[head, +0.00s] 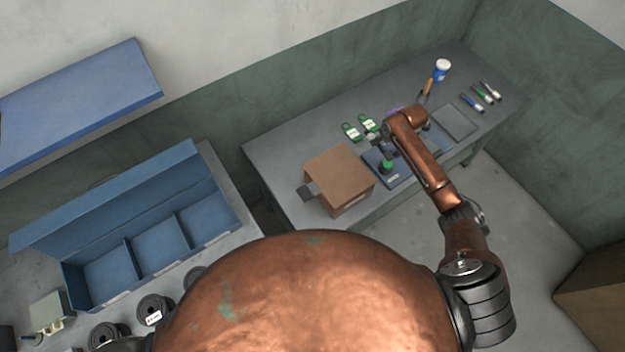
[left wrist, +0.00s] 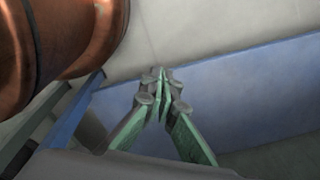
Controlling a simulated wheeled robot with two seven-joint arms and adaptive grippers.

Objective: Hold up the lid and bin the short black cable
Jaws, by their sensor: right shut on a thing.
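A blue case (head: 150,292) with three compartments stands at the left. Its long blue lid (head: 115,200) is tilted up at the back, and the compartments look empty. My left gripper (left wrist: 160,75) shows only in the left wrist view. Its green fingers meet at the tips, with nothing visible between them, in front of a blue panel that may be the lid or the shelf. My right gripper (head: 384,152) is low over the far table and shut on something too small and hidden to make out. I cannot make out a short black cable.
A brown box (head: 340,172) stands on the far grey table (head: 285,150), left of my right gripper. A blue mat (head: 401,180) lies beneath that gripper, with a green-topped thing (head: 387,166) there. Black spools (head: 154,308) stand before the case. A blue shelf (head: 80,105) hangs above.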

